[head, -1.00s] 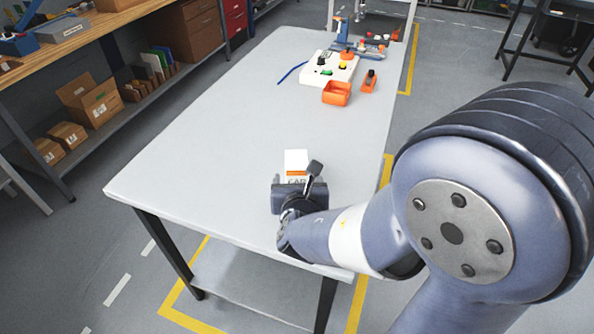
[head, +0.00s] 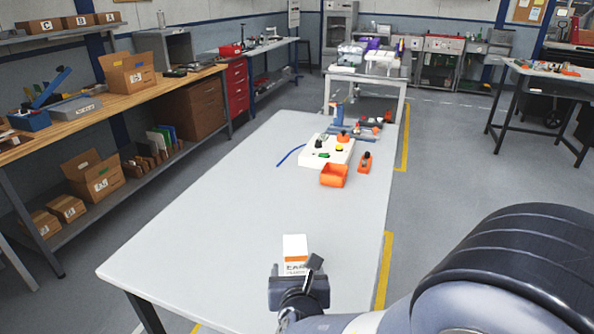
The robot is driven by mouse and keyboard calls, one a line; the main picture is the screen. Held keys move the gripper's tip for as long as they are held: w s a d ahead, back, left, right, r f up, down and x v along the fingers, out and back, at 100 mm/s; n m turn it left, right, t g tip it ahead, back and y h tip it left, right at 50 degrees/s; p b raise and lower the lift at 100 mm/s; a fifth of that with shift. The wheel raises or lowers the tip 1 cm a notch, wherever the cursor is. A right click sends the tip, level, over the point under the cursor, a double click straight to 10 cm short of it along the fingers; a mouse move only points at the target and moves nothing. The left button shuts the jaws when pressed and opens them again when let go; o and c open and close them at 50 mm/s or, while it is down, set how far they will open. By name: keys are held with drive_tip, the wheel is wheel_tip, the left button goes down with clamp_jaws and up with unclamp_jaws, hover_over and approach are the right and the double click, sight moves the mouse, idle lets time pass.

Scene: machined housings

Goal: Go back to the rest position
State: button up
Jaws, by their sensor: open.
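My gripper (head: 297,268) is over the near end of the grey table (head: 190,235), low in the head view. Whether the gripper touches the box I cannot tell from this angle. My arm runs from the gripper to the lower right corner.
A wooden workbench (head: 120,97) stands left. The table's middle is clear.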

sight(296, 250)
drive_tip(key=x, duration=0.7)
drive_tip(key=b+x, duration=0.1)
drive_tip(key=x, duration=0.2)
drive_tip(key=shift+w+f, duration=0.1)
drive_tip(key=shift+f, duration=0.25)
drive_tip(key=shift+r+p, duration=0.45)
drive_tip(key=shift+r, duration=0.8)
